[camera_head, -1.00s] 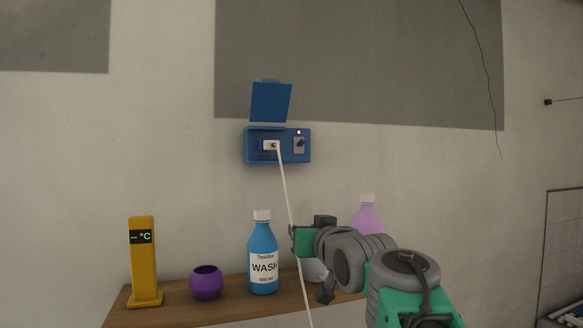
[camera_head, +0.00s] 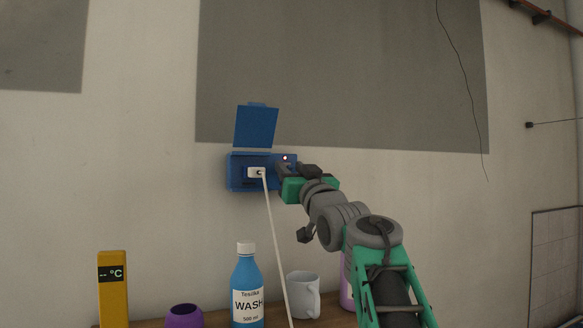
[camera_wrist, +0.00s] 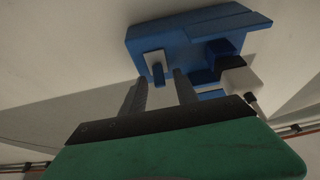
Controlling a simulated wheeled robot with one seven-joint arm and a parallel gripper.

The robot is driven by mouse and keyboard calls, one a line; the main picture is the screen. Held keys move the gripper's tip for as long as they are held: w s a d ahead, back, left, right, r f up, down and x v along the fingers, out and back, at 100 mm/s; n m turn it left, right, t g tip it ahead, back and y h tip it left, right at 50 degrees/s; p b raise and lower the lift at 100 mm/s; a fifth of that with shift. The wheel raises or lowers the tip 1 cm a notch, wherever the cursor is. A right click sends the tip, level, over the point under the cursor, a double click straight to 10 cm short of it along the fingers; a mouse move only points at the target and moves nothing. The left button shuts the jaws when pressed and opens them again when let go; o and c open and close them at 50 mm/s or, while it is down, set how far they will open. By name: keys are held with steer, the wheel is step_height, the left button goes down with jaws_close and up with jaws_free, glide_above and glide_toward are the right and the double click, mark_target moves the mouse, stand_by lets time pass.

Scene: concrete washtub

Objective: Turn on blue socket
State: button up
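The blue socket (camera_head: 237,183) is a wall box with its blue lid (camera_head: 256,127) raised. A white plug (camera_head: 257,172) with a white cable sits in its left part. A small lit reddish lamp (camera_head: 285,158) shows at its upper right. My gripper (camera_head: 281,170) is in front of the box's right part and hides the switch in the head view. In the wrist view the switch (camera_wrist: 157,72), a blue knob on a grey plate, shows between the fingertips of my gripper (camera_wrist: 160,76). The fingers are apart, one on each side of the knob. I cannot tell if they touch it.
Below, a shelf (camera_head: 215,322) bears a yellow thermometer (camera_head: 113,295), a purple pot (camera_head: 184,317), a blue wash bottle (camera_head: 246,290), a white mug (camera_head: 303,294) and a pinkish bottle (camera_head: 346,285). The white cable (camera_head: 273,235) hangs in front of them. The wall left of the socket is clear.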

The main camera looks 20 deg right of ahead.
steer(key=shift+c, duration=0.4)
jaws_close()
steer(key=shift+r+g+p, duration=0.3)
steer(key=shift+r+p, duration=0.2)
steer(key=shift+p, duration=0.5)
steer(key=shift+g+p, duration=0.5)
steer(key=shift+p, duration=0.15)
steer(key=shift+f, duration=0.2)
steer(key=shift+o, duration=0.4)
jaws_free()
